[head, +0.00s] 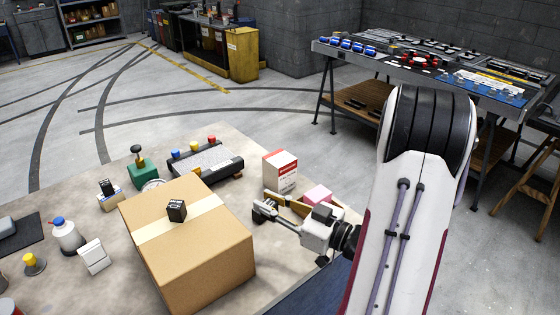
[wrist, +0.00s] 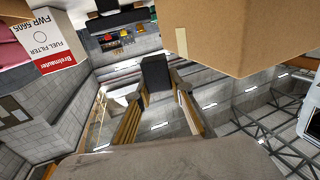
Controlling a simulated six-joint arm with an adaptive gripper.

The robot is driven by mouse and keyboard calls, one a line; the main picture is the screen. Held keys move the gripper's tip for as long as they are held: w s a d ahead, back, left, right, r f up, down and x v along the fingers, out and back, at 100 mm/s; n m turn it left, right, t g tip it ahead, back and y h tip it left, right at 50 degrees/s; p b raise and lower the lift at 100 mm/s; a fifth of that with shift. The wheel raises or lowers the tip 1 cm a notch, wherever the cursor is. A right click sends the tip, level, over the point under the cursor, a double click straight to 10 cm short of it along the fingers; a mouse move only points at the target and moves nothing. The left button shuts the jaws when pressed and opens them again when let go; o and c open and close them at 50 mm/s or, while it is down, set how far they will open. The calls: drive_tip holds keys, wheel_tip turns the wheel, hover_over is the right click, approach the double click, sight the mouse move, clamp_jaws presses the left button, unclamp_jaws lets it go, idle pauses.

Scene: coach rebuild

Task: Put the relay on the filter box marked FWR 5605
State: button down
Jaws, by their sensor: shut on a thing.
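My gripper (head: 262,206) is to the right of the big carton, pointing left. In the wrist view my gripper (wrist: 157,96) is shut on a dark block (wrist: 155,72), which looks like the relay; no marking on it is readable. The filter box (head: 280,171) is white with a red band and stands on the table behind my gripper. In the wrist view the filter box (wrist: 48,45) is at upper left, apart from the held block, and its print reads FWR 5605. A similar black cube with white print (head: 176,210) lies on the carton.
The large cardboard carton (head: 205,265) stands close on the left; it also fills the upper right of the wrist view (wrist: 235,35). A pink box (head: 318,194) is beside the filter box. A tray-like device (head: 205,162) and a green-based tool (head: 142,172) stand behind the carton.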

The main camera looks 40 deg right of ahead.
drive_tip(key=w+d+r+m+h, duration=0.2)
drive_tip(key=w+d+r, duration=0.15)
drive_tip(key=w, duration=0.35)
drive_tip(key=w+d+r+m+h, duration=0.1)
drive_tip(key=w+d+r+h, duration=0.2)
drive_tip(key=w, duration=0.4)
drive_tip(key=w+d+r+m+h, duration=0.1)
drive_tip(key=d+r+m+h, duration=0.1)
drive_tip(key=d, duration=0.3)
drive_tip(key=w+d+r+m+h, duration=0.1)
drive_tip(key=w+d+m+h, duration=0.1)
drive_tip(key=d+h, duration=0.3)
drive_tip(key=shift+d+r+m+g, duration=0.3)
drive_tip(key=shift+d+r+m, duration=0.1)
hover_over(279, 158)
drive_tip(key=shift+d+f, duration=0.1)
drive_tip(key=shift+f, duration=3)
drive_tip(key=shift+f, duration=0.1)
drive_tip(key=shift+f, duration=1.8)
